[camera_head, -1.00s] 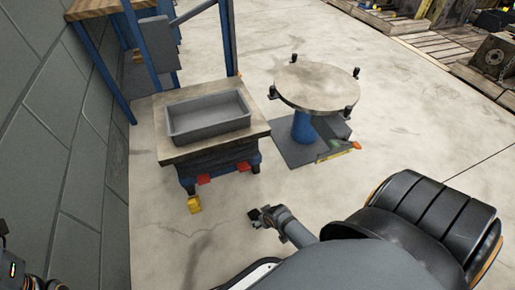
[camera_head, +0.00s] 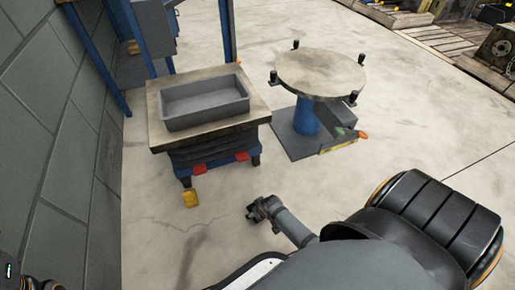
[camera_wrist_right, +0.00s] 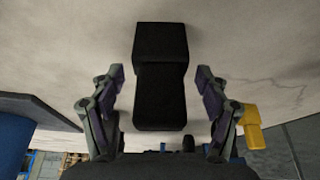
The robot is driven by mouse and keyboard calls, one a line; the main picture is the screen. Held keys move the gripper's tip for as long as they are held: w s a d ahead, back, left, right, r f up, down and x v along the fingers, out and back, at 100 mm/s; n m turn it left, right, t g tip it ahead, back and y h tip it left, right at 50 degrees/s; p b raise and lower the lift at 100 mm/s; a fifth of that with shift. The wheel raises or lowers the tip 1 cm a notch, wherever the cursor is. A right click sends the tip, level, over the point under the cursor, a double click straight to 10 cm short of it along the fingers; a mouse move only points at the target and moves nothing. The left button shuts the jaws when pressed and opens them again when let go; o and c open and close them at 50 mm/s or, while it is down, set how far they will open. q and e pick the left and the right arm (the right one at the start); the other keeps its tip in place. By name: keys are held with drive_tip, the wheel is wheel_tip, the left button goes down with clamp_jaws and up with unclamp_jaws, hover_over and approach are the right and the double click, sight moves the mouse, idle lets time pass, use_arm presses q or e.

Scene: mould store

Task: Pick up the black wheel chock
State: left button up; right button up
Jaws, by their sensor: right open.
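The black wheel chock (camera_wrist_right: 160,85) shows in the right wrist view as a dark, stepped block. It lies centrally between the two fingers of my right gripper (camera_wrist_right: 160,75), with pale floor behind it. The fingers are open, one on each side, with a visible gap to the chock on both sides. In the head view my right gripper (camera_head: 262,208) is low over the floor; a dark shape at its tip cannot be told apart from the fingers.
A block wall (camera_head: 60,150) runs along the left. Floor around the gripper is clear.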

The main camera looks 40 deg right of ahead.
drive_tip(key=shift+x, duration=0.85)
drive_tip(key=shift+s+r, duration=0.15)
drive_tip(key=c, duration=1.4)
